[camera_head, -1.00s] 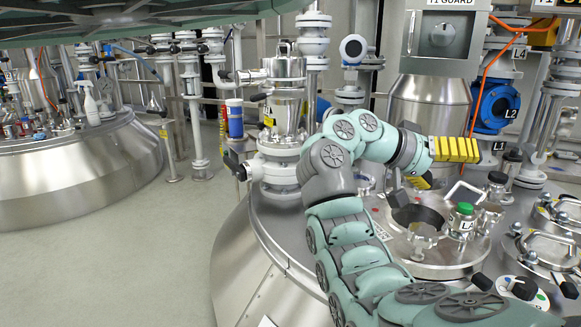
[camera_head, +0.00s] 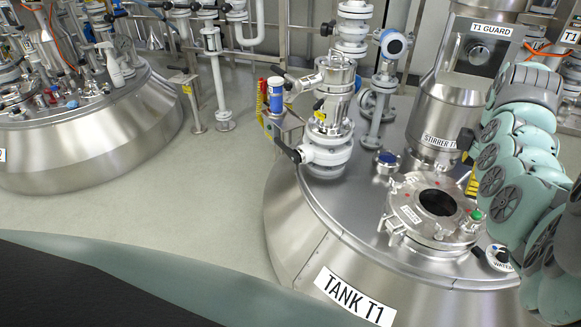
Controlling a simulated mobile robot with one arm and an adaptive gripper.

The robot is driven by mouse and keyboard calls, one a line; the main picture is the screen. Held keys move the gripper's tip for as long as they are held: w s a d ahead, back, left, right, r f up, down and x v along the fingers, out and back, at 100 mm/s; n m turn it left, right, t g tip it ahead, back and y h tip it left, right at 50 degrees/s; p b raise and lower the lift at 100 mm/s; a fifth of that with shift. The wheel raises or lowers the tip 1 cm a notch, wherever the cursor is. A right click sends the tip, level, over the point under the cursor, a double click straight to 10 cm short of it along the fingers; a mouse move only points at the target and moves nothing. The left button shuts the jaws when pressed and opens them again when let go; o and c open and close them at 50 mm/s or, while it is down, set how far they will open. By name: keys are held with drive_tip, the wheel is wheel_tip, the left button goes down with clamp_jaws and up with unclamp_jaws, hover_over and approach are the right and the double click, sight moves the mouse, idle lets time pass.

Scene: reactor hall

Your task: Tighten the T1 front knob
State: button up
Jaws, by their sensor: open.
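Tank T1, a domed steel tank labelled TANK T1 (camera_head: 352,296), stands at the lower right. Its round hatch (camera_head: 412,203) has a dark opening in the middle. A steel clamp-like fitting (camera_head: 394,226) sits at the hatch's front left rim; I cannot tell whether it is the front knob. A green-topped fitting (camera_head: 476,217) stands at the hatch's right rim.
A white-flanged valve column (camera_head: 328,125) rises from the tank's left rim. The stirrer housing (camera_head: 437,110) and the T1 GUARD box (camera_head: 484,45) stand behind the hatch. Another steel tank (camera_head: 90,140) is at the left.

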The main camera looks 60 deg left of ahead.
sight(446, 223)
wheel_tip(446, 223, down, 16)
drive_tip(key=b, duration=0.5)
drive_tip(key=shift+r, duration=0.2)
drive_tip(key=shift+c, duration=0.2)
drive_tip(key=c, duration=1.2)
drive_tip(key=shift+d+r+m, duration=0.1)
drive_tip(key=shift+m, duration=0.2)
drive_tip(key=shift+m+p, duration=0.45)
drive_tip(key=shift+m, duration=2.15)
